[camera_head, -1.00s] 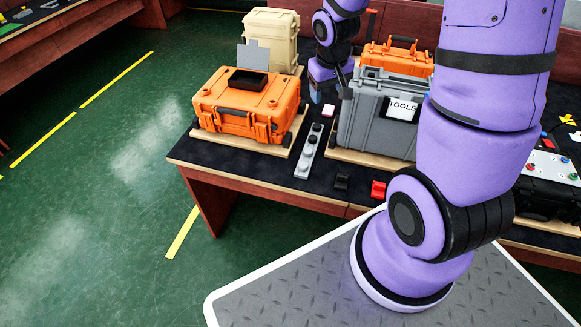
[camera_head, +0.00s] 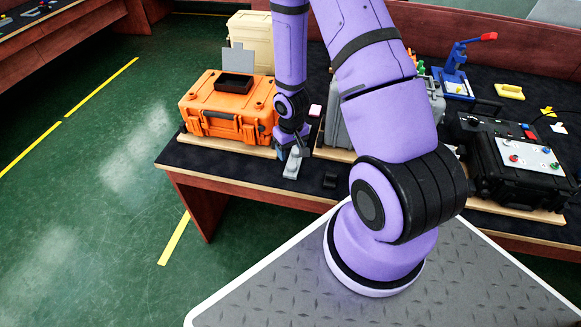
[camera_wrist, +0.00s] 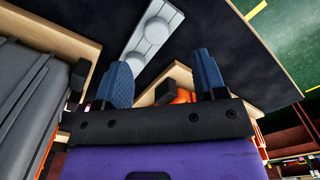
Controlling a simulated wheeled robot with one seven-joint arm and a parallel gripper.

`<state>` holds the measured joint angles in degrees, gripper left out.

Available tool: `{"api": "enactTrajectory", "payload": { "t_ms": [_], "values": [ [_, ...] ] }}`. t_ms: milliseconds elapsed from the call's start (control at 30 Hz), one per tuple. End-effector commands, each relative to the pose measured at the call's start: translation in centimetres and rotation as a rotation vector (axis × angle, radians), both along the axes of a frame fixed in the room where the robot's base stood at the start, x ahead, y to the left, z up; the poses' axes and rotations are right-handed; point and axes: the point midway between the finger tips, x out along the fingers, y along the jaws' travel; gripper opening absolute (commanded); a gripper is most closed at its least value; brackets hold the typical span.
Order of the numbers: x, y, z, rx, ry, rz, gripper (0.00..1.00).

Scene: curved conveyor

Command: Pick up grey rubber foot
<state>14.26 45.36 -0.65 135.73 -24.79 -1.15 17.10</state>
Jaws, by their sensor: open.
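Two round light-grey feet, one (camera_wrist: 157,30) above the other (camera_wrist: 135,62), sit on a grey strip (camera_wrist: 137,40) on the black table mat in the wrist view. In the head view the strip (camera_head: 291,172) shows just below my gripper (camera_head: 290,150), which partly hides it. My gripper, seen in the wrist view with blue fingers (camera_wrist: 160,62), is open. The strip lies between and beyond the fingertips in that view, nearer the left finger. Nothing is held. I cannot tell the exact height above the strip.
An orange case (camera_head: 225,105) stands left of my gripper, and a grey case (camera_head: 336,125) stands right, partly behind my arm. A small black block (camera_head: 330,180) lies near the front table edge. A black case with a control panel (camera_head: 515,165) is at right.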

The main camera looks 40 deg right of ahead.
Motion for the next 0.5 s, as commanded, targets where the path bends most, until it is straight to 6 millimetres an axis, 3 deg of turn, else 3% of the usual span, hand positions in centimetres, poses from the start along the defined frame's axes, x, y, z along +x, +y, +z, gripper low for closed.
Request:
{"api": "enactTrajectory", "payload": {
  "t_ms": [100, 500],
  "values": [
    [0.0, 0.0, -1.5, 0.0, 0.002, 0.001, 0.65],
    [0.1, -0.3, -4.1, -0.001, 0.002, -0.001, 0.65]
  ]
}}
